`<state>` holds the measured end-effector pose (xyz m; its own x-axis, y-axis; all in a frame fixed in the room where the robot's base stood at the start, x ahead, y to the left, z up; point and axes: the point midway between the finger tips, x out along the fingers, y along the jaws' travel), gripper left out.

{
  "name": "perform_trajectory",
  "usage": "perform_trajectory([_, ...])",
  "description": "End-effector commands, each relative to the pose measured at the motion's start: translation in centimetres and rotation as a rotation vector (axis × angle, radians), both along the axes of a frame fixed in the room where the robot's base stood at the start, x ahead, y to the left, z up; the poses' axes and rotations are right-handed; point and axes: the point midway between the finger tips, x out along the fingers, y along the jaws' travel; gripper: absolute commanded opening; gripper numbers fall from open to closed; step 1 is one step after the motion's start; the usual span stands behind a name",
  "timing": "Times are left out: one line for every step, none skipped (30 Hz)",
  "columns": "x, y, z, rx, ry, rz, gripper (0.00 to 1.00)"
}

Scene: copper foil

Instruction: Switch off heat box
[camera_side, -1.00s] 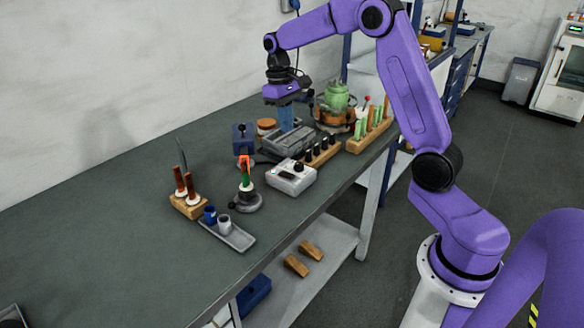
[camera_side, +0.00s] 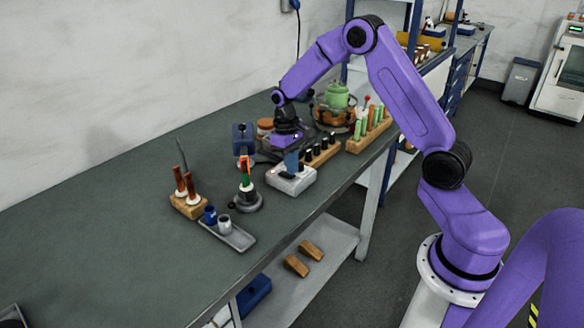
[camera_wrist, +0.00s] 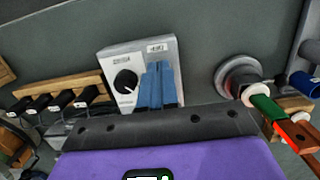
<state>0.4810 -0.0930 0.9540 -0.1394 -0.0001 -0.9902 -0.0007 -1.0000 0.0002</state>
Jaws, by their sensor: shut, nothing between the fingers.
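The white box with a dial (camera_side: 292,183), which I take to be the heat box, sits near the bench's front edge. In the wrist view the white box (camera_wrist: 112,58) shows a round black knob (camera_wrist: 125,81) with a white pointer mark and a small label (camera_wrist: 157,48). My gripper (camera_side: 291,160) points down over the box, its blue fingers shut and empty. In the wrist view the fingertips (camera_wrist: 159,68) lie beside the knob, over the label side, and hide that part of the top. I cannot tell whether they touch it.
A wooden rack of black-handled tools (camera_side: 322,153) stands close behind the box. A grey tray (camera_side: 232,236) with small cups lies nearer.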

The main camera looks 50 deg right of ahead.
Motion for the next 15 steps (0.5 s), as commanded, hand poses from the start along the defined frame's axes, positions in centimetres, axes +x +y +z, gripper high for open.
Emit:
perform_trajectory([-0.11, 0.02, -0.40, 0.000, 0.002, 0.000, 0.00])
perform_trajectory([-0.12, 0.03, -0.58, 0.000, 0.002, 0.001, 0.00])
perform_trajectory([-0.14, 0.04, -0.76, 0.000, 0.001, 0.001, 0.00])
perform_trajectory([-0.14, 0.04, -0.86, 0.000, 0.001, 0.000, 0.00])
perform_trajectory([-0.15, 0.04, -0.93, 0.000, 0.001, 0.000, 0.00])
perform_trajectory([-0.15, 0.03, -0.99, 0.000, 0.000, 0.000, 0.00])
perform_trajectory([-0.15, 0.03, -1.01, 0.000, 0.000, 0.000, 0.00])
perform_trajectory([-0.14, 0.03, -1.01, 0.000, 0.000, 0.000, 0.00])
perform_trajectory([-0.14, 0.03, -1.01, 0.000, 0.000, 0.000, 0.00])
perform_trajectory([-0.14, 0.03, -1.00, 0.000, 0.000, 0.000, 0.00])
perform_trajectory([-0.14, 0.03, -1.00, 0.000, 0.000, 0.000, 0.00])
perform_trajectory([-0.14, 0.03, -0.99, 0.000, 0.000, 0.000, 0.00])
perform_trajectory([-0.14, 0.03, -0.99, 0.000, 0.000, 0.000, 0.00])
perform_trajectory([-0.14, 0.03, -0.98, 0.000, 0.000, 0.000, 0.00])
perform_trajectory([-0.15, 0.03, -0.99, 0.000, 0.000, 0.000, 0.00])
